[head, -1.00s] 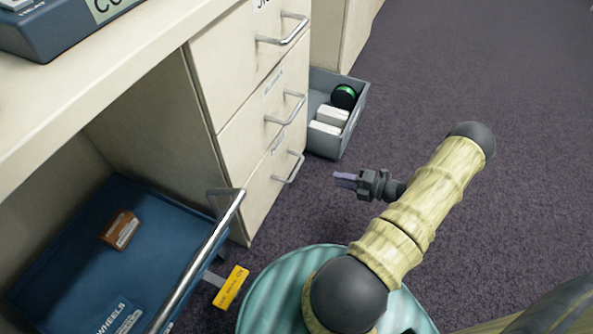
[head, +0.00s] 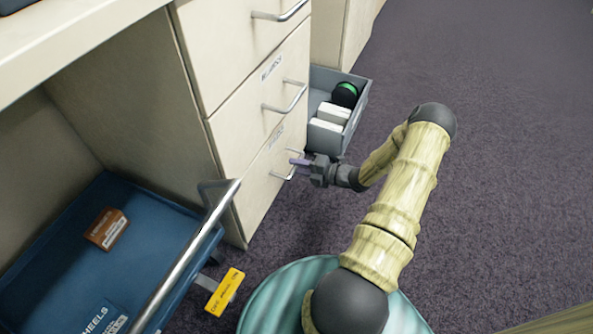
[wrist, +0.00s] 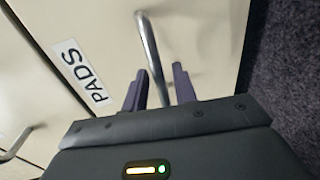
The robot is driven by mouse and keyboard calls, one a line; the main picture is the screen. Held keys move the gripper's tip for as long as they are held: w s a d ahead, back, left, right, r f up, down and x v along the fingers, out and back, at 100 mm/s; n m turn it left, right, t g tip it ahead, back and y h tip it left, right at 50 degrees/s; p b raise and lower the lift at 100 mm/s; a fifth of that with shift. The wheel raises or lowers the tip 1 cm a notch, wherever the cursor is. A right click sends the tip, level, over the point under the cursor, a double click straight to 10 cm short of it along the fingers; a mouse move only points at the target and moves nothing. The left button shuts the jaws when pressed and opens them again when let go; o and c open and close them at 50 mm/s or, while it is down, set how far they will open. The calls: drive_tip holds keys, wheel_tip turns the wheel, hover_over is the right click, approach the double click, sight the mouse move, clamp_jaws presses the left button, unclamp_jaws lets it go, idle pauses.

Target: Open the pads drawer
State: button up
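The pads drawer (wrist: 110,35) is a cream front with a white "PADS" label (wrist: 80,72) in the wrist view. In the head view it is the bottom drawer (head: 255,190) of the cabinet, and its front is flush with the ones above, so it is shut. Its silver bar handle (wrist: 149,42) runs between the two purple fingers of my gripper (wrist: 160,82). The fingers are apart, with gaps beside the bar, so my gripper is open. In the head view my gripper (head: 297,162) is at the bottom handle (head: 280,177).
A blue cart (head: 150,235) with a silver push bar and a yellow tag (head: 225,292) stands at left, near the cabinet. Carpet (head: 500,170) at right is clear.

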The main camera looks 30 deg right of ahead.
drive_tip(key=shift+w+a, duration=0.25)
drive_tip(key=shift+w, duration=0.05)
clamp_jaws()
drive_tip(key=shift+s+d, duration=0.1)
